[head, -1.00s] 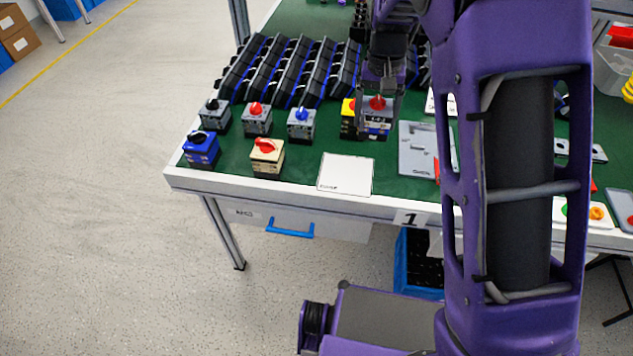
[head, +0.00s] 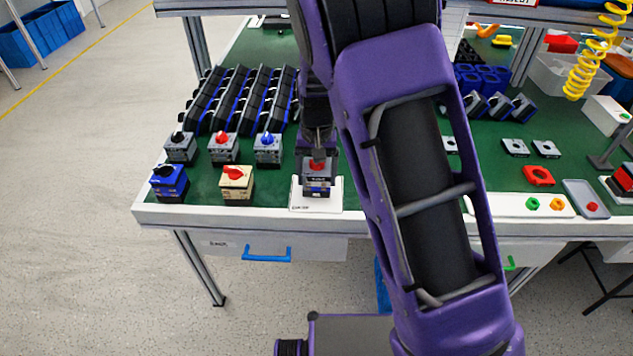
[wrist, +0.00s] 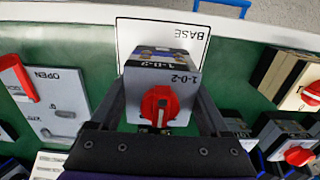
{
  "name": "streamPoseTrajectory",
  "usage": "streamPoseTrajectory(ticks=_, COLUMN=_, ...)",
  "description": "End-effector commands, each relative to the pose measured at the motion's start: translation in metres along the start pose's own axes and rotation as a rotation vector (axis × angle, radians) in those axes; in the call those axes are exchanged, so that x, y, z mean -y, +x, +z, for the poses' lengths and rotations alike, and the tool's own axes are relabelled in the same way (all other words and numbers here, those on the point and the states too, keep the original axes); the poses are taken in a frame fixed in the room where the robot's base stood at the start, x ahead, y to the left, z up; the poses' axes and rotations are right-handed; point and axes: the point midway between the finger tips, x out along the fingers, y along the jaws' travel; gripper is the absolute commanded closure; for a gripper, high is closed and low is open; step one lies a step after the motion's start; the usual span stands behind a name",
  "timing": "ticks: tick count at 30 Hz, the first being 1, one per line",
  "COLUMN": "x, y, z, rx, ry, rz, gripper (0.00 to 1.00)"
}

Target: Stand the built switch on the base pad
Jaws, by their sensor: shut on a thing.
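The built switch (head: 317,187) is a grey block with a red knob and a "1-0-2" label. My gripper (head: 317,163) is shut on it from above. In the wrist view the switch (wrist: 163,76) is upright between the two fingers of my gripper (wrist: 161,95), red knob towards the camera. The white base pad (head: 333,206) lies at the table's front edge, and the switch is over it in the head view. In the wrist view the pad (wrist: 130,35), marked "BASE", shows beyond the switch, which hides part of it. I cannot tell whether the switch touches the pad.
A blue switch (head: 169,184) and a beige switch (head: 236,183) stand left of the pad. Several grey switches (head: 222,149) stand behind them, before a black rack (head: 243,98). A grey plate marked "OPEN" (wrist: 55,105) lies on the pad's other side. My arm hides the table's middle.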

Motion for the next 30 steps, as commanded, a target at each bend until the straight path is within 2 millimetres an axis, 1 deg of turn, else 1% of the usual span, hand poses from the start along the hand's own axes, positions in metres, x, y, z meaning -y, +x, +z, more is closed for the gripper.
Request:
streamPoseTrajectory(ticks=1, x=0.000, y=0.010, z=0.001, rx=0.003, ry=0.000, rz=0.001, gripper=0.80)
streamPoseTrajectory(ticks=3, x=0.000, y=0.017, z=0.000, rx=0.001, ry=0.000, rz=0.002, gripper=0.80)
streamPoseTrajectory(ticks=10, x=0.000, y=0.017, z=0.000, rx=-0.001, ry=0.000, rz=0.000, gripper=0.80)
streamPoseTrajectory(ticks=14, x=0.000, y=0.021, z=0.000, rx=0.000, ry=0.000, rz=0.000, gripper=0.80)
streamPoseTrajectory(ticks=15, x=0.000, y=0.021, z=0.000, rx=0.000, ry=0.000, rz=0.000, gripper=0.17)
streamPoseTrajectory(ticks=18, x=0.000, y=0.020, z=0.000, rx=0.000, ry=0.000, rz=0.000, gripper=0.00)
streamPoseTrajectory(ticks=26, x=0.000, y=0.018, z=0.000, rx=0.000, ry=0.000, rz=0.000, gripper=0.00)
streamPoseTrajectory(ticks=29, x=0.000, y=0.010, z=-0.001, rx=-0.002, ry=0.000, rz=-0.001, gripper=0.00)
streamPoseTrajectory(ticks=30, x=0.000, y=0.004, z=-0.001, rx=-0.002, ry=-0.001, rz=-0.001, gripper=0.00)
